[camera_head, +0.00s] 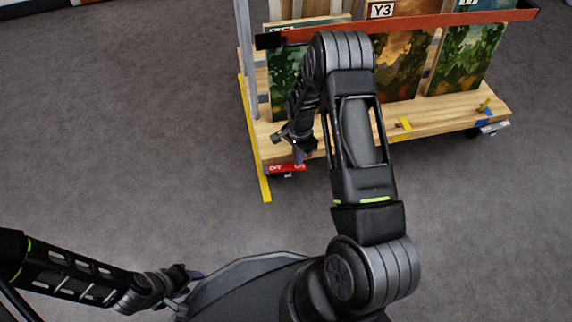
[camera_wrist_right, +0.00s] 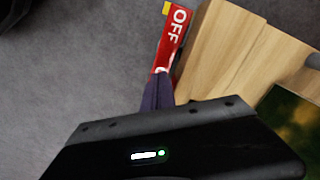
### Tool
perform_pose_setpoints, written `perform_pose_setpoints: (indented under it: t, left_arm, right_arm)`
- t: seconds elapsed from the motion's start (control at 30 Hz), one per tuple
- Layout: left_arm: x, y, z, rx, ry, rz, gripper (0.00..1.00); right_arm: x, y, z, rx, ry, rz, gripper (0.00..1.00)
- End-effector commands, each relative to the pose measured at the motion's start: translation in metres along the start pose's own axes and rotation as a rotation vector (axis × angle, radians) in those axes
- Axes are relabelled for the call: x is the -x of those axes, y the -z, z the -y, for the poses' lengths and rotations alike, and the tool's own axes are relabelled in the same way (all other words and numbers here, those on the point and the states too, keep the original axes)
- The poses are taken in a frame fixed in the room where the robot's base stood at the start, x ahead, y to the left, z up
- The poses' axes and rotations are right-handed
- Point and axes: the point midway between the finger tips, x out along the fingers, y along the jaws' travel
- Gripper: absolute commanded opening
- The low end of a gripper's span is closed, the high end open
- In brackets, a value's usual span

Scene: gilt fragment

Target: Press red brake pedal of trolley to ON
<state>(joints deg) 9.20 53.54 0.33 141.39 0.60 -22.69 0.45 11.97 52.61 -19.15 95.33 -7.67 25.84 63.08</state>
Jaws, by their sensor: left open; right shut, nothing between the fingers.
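The trolley (camera_head: 445,117) has a wooden deck and stands at the upper right of the head view. Its red brake pedal (camera_head: 284,169) is at the deck's front left corner, with white OFF lettering on the left and a partly covered label at the right end. In the right wrist view the pedal (camera_wrist_right: 172,38) shows OFF, and the fingertips cover its near end. My right gripper (camera_head: 300,157) is shut and empty, pointing down at the pedal's right end; its fingers show in the wrist view (camera_wrist_right: 158,92). I cannot tell whether they touch. My left gripper (camera_head: 190,276) is open, low left, away from the trolley.
Several framed paintings (camera_head: 402,60) stand on the deck behind an orange-red bar (camera_head: 440,20). A grey post (camera_head: 246,60) rises at the trolley's left side. Yellow tape (camera_head: 262,175) runs along the left edge. The grey floor left of the trolley is clear.

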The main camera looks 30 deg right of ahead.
Motion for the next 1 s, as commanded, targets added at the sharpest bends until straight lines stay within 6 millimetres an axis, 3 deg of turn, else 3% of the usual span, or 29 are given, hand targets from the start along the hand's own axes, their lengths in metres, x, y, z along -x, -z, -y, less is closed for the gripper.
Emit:
perform_pose_setpoints:
  t: [0.53, 1.0]
  left_arm:
    - [0.037, 0.003, -0.013, 0.000, 0.000, 0.000, 0.41]
    - [0.039, 0.003, -0.014, 0.000, 0.000, 0.000, 0.41]
  right_arm:
    - [0.051, 0.000, 0.000, 0.000, 0.001, 0.000, 0.00]
    - [0.055, 0.000, 0.000, 0.000, 0.000, 0.000, 0.00]
